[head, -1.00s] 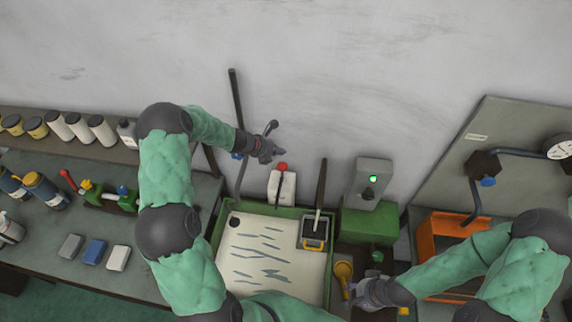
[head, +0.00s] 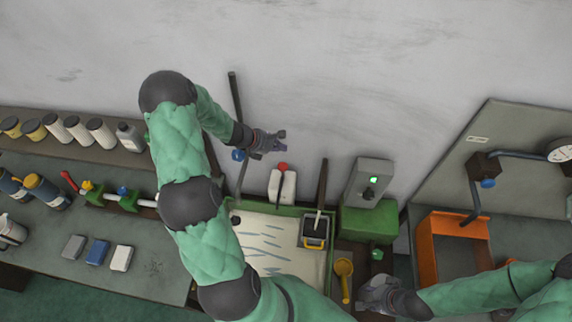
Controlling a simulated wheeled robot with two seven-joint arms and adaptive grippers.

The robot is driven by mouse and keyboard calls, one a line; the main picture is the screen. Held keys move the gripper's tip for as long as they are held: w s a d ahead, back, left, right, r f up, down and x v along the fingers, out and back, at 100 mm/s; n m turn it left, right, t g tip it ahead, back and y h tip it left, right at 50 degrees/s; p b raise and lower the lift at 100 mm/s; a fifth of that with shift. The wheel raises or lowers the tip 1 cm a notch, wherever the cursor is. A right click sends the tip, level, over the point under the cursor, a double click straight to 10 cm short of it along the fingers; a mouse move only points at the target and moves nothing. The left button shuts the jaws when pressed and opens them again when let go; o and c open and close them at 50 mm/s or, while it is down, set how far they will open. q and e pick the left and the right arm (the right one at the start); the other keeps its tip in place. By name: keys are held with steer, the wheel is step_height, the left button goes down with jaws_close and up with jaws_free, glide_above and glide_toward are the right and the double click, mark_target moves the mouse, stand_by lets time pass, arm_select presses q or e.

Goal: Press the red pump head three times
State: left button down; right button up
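The red pump head (head: 282,167) sits on top of a white bottle (head: 288,187) at the back edge of the green-rimmed tray. My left gripper (head: 283,141) is just above and slightly left of the pump head, close to the wall. It looks apart from the pump head, and whether its fingers are open or shut is too small to tell. My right gripper (head: 364,296) is low at the right of the tray, beside a yellow ladle-like tool (head: 344,269). Its finger opening is also unclear.
The tray (head: 298,211) holds pale liquid or a sheet with grey streaks, and a black-and-yellow box (head: 315,233). A green machine with a grey control box (head: 370,184) stands right of it. A dark rod (head: 236,95) leans on the wall. An orange bin (head: 428,245) is further right.

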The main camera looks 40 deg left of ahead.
arm_select(q)
steer(key=b, duration=0.3)
glide_above(281, 167)
step_height(281, 167, down, 7)
steer(key=shift+f, duration=0.15)
steer(key=shift+f+b, duration=0.75)
steer(key=shift+b, duration=0.2)
steer(key=shift+f, duration=0.1)
stand_by(0.8)
steer(key=shift+f+b, duration=0.35)
steer(key=shift+b, duration=0.15)
stand_by(0.3)
